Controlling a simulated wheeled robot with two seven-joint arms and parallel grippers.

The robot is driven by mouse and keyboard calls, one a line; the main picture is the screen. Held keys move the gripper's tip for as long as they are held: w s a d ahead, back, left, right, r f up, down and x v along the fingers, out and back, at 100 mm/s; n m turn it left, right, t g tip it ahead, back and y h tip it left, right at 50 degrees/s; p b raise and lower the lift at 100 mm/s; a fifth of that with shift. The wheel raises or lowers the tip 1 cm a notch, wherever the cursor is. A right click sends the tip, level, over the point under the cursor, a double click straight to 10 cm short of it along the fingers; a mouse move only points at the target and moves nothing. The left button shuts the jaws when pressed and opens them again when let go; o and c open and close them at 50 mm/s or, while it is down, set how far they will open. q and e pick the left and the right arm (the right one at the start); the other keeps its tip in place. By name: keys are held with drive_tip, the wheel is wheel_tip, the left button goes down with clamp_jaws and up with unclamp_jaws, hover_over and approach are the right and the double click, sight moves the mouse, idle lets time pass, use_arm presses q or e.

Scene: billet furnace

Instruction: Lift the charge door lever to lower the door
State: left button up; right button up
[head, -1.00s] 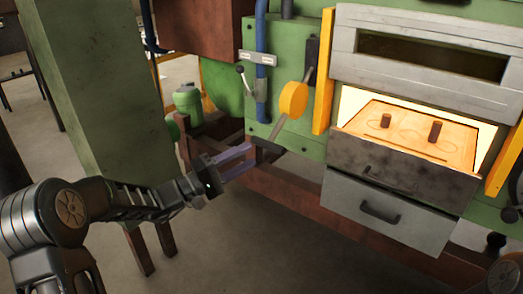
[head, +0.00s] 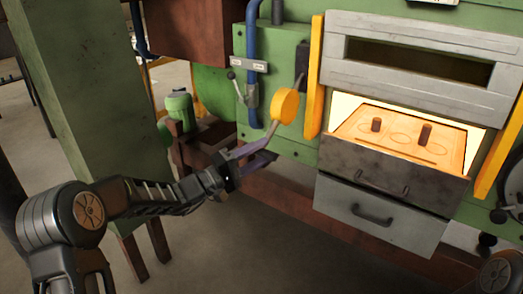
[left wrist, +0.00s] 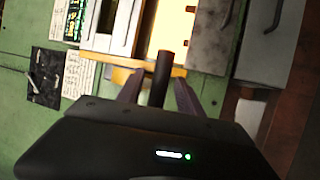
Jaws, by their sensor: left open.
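The charge door lever (head: 286,106) has a yellow round hub on the green furnace front, with an arm slanting down and left to a dark grip. In the left wrist view the dark grip (left wrist: 164,68) stands between my two fingers. My left gripper (head: 268,150) is open around the grip's lower end, with a gap at the fingers, so I see no firm hold. The grey charge door (head: 425,45) is up, above a glowing opening. Two dark billets (head: 425,134) stand on the bright hearth (head: 402,148). My right gripper is out of view.
A green post (head: 85,100) stands close to my left arm. A small lever with a black knob (head: 232,75) and a blue pipe (head: 252,40) are left of the yellow hub. A yellow upright (head: 315,85) is just right of it. A brown beam (head: 280,195) runs below.

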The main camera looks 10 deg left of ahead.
use_arm(q)
drive_tip(key=shift+w+d+r, duration=0.1)
drive_tip(key=shift+w+d, duration=0.1)
drive_tip(key=shift+w, duration=0.05)
drive_tip(key=c, duration=0.9)
clamp_jaws()
